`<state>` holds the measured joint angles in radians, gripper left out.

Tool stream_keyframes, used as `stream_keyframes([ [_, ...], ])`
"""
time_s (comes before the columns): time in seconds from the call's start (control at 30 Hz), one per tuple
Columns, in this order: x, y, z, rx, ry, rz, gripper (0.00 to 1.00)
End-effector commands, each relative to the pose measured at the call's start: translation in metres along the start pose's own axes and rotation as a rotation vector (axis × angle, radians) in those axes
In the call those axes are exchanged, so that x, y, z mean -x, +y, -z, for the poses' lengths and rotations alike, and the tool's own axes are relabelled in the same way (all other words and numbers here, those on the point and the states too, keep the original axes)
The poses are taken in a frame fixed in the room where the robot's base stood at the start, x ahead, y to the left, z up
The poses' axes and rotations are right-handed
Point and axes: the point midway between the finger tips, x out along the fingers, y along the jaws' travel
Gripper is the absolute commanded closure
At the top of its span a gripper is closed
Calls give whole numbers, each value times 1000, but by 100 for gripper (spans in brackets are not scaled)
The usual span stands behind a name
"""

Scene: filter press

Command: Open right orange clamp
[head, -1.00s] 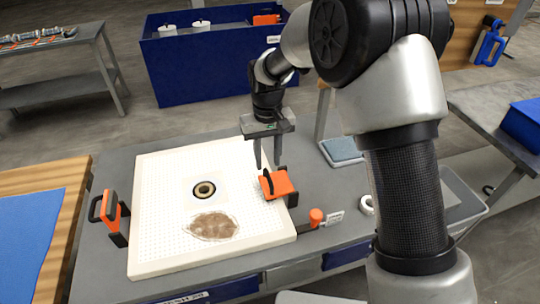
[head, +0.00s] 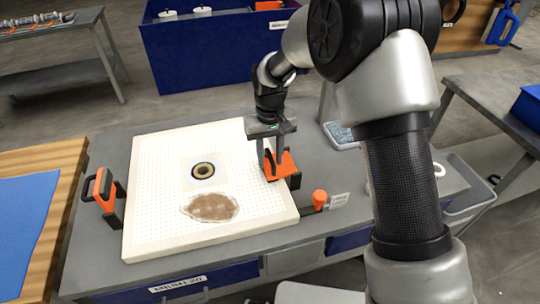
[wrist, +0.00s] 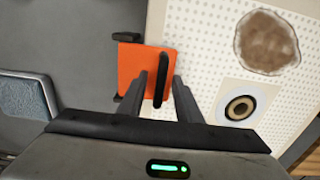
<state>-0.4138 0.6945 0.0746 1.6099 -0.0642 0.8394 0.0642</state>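The right orange clamp (head: 281,166) sits at the right edge of the white perforated plate (head: 150,215), its orange pad over the plate's edge. My gripper (head: 271,166) is down at this clamp. In the wrist view my gripper (wrist: 164,98) has its two fingers apart, one on each side of the clamp's dark bar handle (wrist: 163,78); the orange pad (wrist: 135,70) lies below. I cannot tell whether either finger touches the handle. The left orange clamp (head: 104,198) stands at the plate's left edge with its handle raised.
The plate carries a dark ring (head: 203,171) and a brown stain (head: 210,207). An orange knob (head: 320,197) stands right of the plate's front corner. A grey-blue pad in a tray (head: 340,133) lies behind, on the right of the table.

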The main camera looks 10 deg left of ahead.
Motion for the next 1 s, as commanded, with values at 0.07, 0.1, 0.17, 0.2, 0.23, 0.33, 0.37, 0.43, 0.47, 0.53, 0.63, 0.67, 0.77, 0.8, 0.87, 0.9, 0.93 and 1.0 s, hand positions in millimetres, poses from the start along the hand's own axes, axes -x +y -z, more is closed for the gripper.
stream_keyframes([
  [0.07,0,0,0,0,0,0,70],
  [0.1,0,0,0,0,0,0,77],
  [0.17,0,0,0,0,0,0,87],
  [0.2,0,0,0,0,0,0,94],
  [0.23,0,0,0,0,0,0,97],
  [0.33,0,0,0,0,0,0,97],
  [0.37,0,0,0,0,0,0,97],
  [0.43,1,1,0,0,0,0,97],
  [0.47,2,1,0,0,0,0,97],
  [0.53,5,3,0,-1,0,0,97],
  [0.63,10,7,0,-1,1,-1,97],
  [0.67,12,9,0,-1,1,-1,97],
  [0.77,15,12,0,-1,0,-1,97],
  [0.8,15,13,0,-1,0,-1,97],
  [0.87,14,13,0,0,0,-2,97],
  [0.9,14,13,0,0,0,-2,97],
  [0.93,14,13,0,0,0,-2,97],
  [1.0,14,13,0,-1,0,-2,97],
])
